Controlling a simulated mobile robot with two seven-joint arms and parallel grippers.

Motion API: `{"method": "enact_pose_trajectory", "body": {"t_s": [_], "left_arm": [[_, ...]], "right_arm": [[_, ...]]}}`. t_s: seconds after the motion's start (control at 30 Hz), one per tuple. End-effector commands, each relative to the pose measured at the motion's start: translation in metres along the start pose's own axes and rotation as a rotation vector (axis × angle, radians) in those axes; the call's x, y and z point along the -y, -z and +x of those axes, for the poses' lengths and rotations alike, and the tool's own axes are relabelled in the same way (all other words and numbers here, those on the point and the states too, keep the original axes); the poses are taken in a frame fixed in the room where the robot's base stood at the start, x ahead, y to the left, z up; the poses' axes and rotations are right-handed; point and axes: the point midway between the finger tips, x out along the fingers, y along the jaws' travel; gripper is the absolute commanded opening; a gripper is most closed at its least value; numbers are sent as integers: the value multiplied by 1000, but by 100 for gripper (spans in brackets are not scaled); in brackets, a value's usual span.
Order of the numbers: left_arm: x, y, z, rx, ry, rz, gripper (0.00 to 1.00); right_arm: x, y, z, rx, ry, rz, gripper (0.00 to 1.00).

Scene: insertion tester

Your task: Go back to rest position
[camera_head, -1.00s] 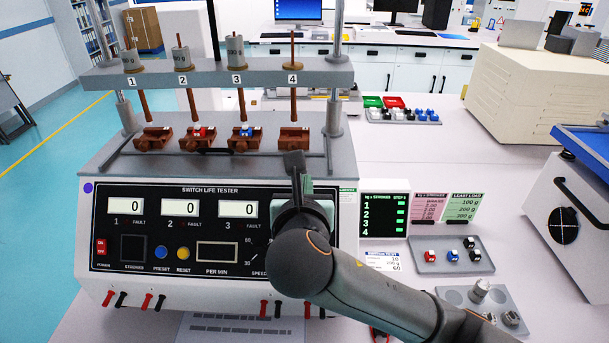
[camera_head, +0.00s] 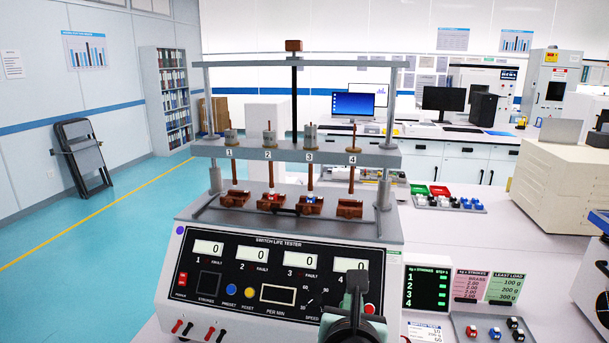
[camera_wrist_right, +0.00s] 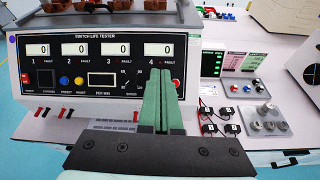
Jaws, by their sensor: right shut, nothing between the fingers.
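My right gripper (camera_head: 355,287) is low in the head view, in front of the right end of the switch life tester's panel (camera_head: 232,285). In the right wrist view its two green fingers (camera_wrist_right: 159,85) are pressed together with nothing between them. They overlap the area around display 4, apparently apart from the panel. The tester (camera_wrist_right: 90,112) shows several displays reading 0. A red switch sits in station 2 (camera_head: 270,203) and a blue one in station 3 (camera_head: 309,204). My left gripper is not in view.
A tray of small switches (camera_head: 490,328) and a green-lit step display (camera_head: 427,282) stand right of the tester. A tray with metal weights (camera_wrist_right: 264,121) shows in the wrist view. A beige box (camera_head: 550,185) is at the right. Blue floor is open at the left.

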Motion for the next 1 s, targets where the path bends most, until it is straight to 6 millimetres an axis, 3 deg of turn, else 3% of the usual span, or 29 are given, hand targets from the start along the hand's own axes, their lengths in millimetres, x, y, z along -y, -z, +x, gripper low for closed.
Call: {"method": "enact_pose_trajectory", "body": {"t_s": [0.03,0.27,0.5,0.67,0.8,1.0], "left_arm": [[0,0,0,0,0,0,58],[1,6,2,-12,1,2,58],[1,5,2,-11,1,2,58],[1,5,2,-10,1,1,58],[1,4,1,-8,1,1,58],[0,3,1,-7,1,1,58]], "right_arm": [[1,21,8,-49,-15,76,0],[0,96,29,-231,-71,517,0],[20,206,35,-470,-1,1194,0],[48,280,22,-582,143,1687,0],[84,339,-2,-612,317,2115,0],[136,396,-40,-547,534,2592,0]]}}
